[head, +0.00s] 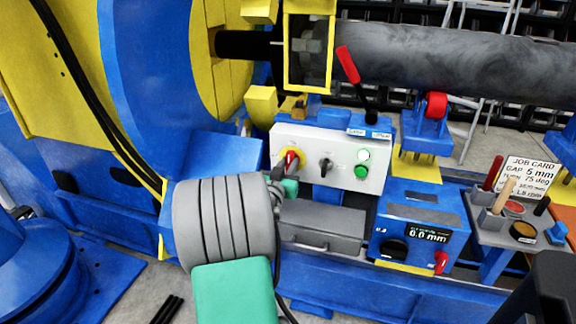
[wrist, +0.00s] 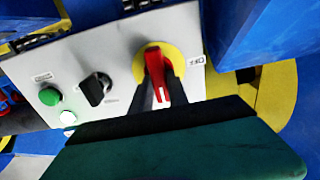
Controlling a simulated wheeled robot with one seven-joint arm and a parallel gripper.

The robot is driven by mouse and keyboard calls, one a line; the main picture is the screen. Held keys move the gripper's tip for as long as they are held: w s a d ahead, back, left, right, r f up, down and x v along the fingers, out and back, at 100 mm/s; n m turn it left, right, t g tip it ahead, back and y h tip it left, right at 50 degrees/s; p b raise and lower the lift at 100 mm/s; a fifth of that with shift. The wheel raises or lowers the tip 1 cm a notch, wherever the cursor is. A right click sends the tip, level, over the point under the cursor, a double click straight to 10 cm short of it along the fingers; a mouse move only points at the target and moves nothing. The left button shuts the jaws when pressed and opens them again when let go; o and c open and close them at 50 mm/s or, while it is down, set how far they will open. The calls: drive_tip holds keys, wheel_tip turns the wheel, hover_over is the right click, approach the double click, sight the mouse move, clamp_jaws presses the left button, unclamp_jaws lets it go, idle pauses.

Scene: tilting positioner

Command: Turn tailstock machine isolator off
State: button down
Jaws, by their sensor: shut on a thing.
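The isolator is a red handle (wrist: 156,72) on a round yellow plate (wrist: 143,55), on a light grey control box (head: 322,152). In the head view the red handle (head: 291,158) shows at the box's left end, just beyond my gripper (head: 283,172). In the wrist view my gripper (wrist: 159,92) has its dark fingers on both sides of the handle, shut on it. The handle points nearly straight down in the wrist view, slightly tilted. The lower parts of my fingers are hidden behind the green part of my gripper.
A black selector knob (head: 326,164) and green (head: 363,155) and white (head: 361,171) buttons share the box. A red-handled lever (head: 348,65) rises behind it. A grey drawer box (head: 320,226) and a blue gauge unit (head: 420,225) stand below, with a tool tray (head: 518,226) at right.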

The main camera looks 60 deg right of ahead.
drive_tip(key=shift+n, duration=0.3)
drive_tip(key=n, duration=0.3)
drive_tip(key=shift+w+r+n, duration=0.1)
drive_tip(key=shift+n, duration=0.2)
drive_tip(key=n+p, duration=0.2)
drive_tip(key=n, duration=0.2)
drive_tip(key=shift+w+n, duration=0.15)
drive_tip(key=shift+n, duration=0.15)
drive_tip(key=shift+w+f+n+p, duration=0.15)
drive_tip(key=shift+n+p, duration=0.95)
drive_tip(key=shift+n, duration=1.15)
drive_tip(key=shift+s+f+n+p, duration=0.1)
drive_tip(key=shift+n+p, duration=1)
drive_tip(key=shift+n, duration=1.15)
drive_tip(key=c, duration=1.5)
unclamp_jaws()
drive_tip(key=shift+f, duration=0.15)
drive_tip(key=shift+o, duration=1.1)
drive_tip(key=shift+w, duration=0.1)
